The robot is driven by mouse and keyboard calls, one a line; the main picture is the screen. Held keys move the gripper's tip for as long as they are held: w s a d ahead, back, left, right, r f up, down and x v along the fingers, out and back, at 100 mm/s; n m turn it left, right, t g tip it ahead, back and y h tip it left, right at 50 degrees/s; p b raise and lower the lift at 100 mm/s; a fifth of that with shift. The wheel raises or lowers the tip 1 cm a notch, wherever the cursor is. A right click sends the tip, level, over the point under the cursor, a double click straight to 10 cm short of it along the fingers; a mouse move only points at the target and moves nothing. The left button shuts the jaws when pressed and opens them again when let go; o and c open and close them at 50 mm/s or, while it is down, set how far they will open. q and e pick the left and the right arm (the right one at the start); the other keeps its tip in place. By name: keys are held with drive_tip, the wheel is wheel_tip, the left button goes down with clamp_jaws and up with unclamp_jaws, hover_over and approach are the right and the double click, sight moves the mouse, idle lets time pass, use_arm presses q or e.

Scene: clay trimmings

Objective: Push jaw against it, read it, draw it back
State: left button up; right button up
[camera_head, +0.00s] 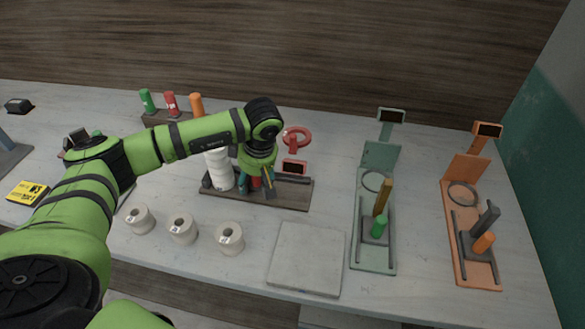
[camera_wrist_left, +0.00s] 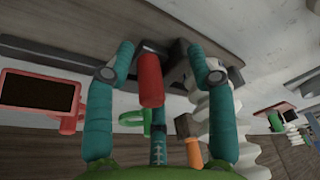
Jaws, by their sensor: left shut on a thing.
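My left gripper (camera_head: 257,184) is lowered over the dark measuring fixture (camera_head: 290,197). In the left wrist view its teal fingers (camera_wrist_left: 165,65) stand on both sides of the red upright handle (camera_wrist_left: 150,82) of the sliding jaw. A white ribbed piece (camera_head: 218,168) stands at the left end of the fixture, close beside the gripper; it also shows in the left wrist view (camera_wrist_left: 215,115). The red-framed display (camera_head: 294,167) is behind and right of the gripper. Its screen looks dark, and no reading is legible. The gripper hides the contact between jaw and piece. My right gripper is out of view.
Several pale rolls (camera_head: 182,228) stand in front of the fixture, beside a grey square plate (camera_head: 307,258). A green fixture (camera_head: 388,250) and an orange fixture (camera_head: 480,272) stand at right. Coloured cylinders (camera_head: 170,103) stand behind the arm. A yellow box (camera_head: 27,192) lies far left.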

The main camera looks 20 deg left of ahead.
use_arm(q)
drive_tip(key=shift+w+d+r+t, duration=0.25)
drive_tip(key=shift+w+r+t, duration=0.05)
drive_tip(key=shift+w, duration=0.3)
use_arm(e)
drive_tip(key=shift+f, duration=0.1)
use_arm(q)
drive_tip(key=o, duration=1.3)
drive_tip(key=shift+w, duration=0.1)
drive_tip(key=shift+o, duration=0.7)
drive_tip(key=shift+w+f, duration=0.4)
drive_tip(key=shift+s, duration=0.4)
drive_tip(key=shift+r, duration=0.45)
wheel_tip(320, 180, up, 6)
drive_tip(key=p, duration=0.4)
drive_tip(key=shift+r, duration=0.1)
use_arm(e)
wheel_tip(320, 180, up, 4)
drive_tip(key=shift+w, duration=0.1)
